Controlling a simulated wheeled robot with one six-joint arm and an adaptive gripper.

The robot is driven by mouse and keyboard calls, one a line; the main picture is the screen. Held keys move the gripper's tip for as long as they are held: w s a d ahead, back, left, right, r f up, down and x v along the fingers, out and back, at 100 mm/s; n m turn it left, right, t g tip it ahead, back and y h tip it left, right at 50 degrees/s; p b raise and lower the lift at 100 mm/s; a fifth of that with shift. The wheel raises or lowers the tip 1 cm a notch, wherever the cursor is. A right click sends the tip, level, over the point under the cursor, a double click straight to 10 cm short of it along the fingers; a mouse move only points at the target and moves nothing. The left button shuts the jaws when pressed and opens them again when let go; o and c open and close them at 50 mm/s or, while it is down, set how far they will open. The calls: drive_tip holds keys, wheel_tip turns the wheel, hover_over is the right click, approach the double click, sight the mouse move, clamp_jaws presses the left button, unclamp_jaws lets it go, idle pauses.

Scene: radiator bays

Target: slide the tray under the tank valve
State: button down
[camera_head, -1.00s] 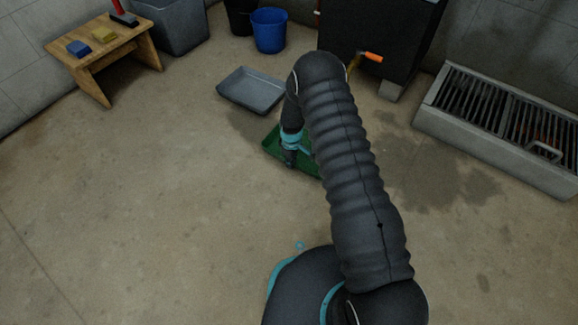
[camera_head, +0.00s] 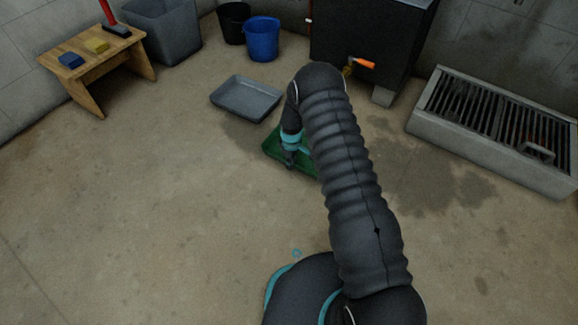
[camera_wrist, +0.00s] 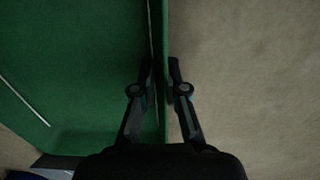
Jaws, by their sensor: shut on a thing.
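A green tray (camera_head: 304,168) lies on the floor in the middle of the head view, partly hidden behind my arm. In the wrist view its inside (camera_wrist: 75,70) fills the left side. My gripper (camera_wrist: 161,75) is shut on the tray's upright side wall, one finger on each side. In the head view my gripper (camera_head: 288,160) points down at the tray. The black tank (camera_head: 365,35) stands at the back, with an orange-handled brass valve (camera_head: 349,67) low on its front. The valve is beyond the tray, up and to the right in the picture.
A grey tray (camera_head: 246,103) lies on the floor just beyond the green one. Blue (camera_head: 262,40) and black (camera_head: 233,24) buckets stand behind it. A grated trough (camera_head: 490,165) is at right, a wooden bench (camera_head: 110,62) at left. Floor between tray and tank looks clear.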

sight(299, 158)
drive_tip(key=shift+w+d, duration=0.95)
drive_tip(key=shift+w, duration=0.25)
drive_tip(key=shift+w+d, duration=0.9)
drive_tip(key=shift+w, duration=0.3)
drive_tip(key=shift+w+d, duration=0.95)
drive_tip(key=shift+w, duration=0.25)
drive_tip(key=shift+w+d, duration=0.9)
drive_tip(key=shift+w, duration=0.3)
drive_tip(key=shift+w+d, duration=0.95)
drive_tip(key=shift+w, duration=0.25)
drive_tip(key=shift+w, duration=0.1)
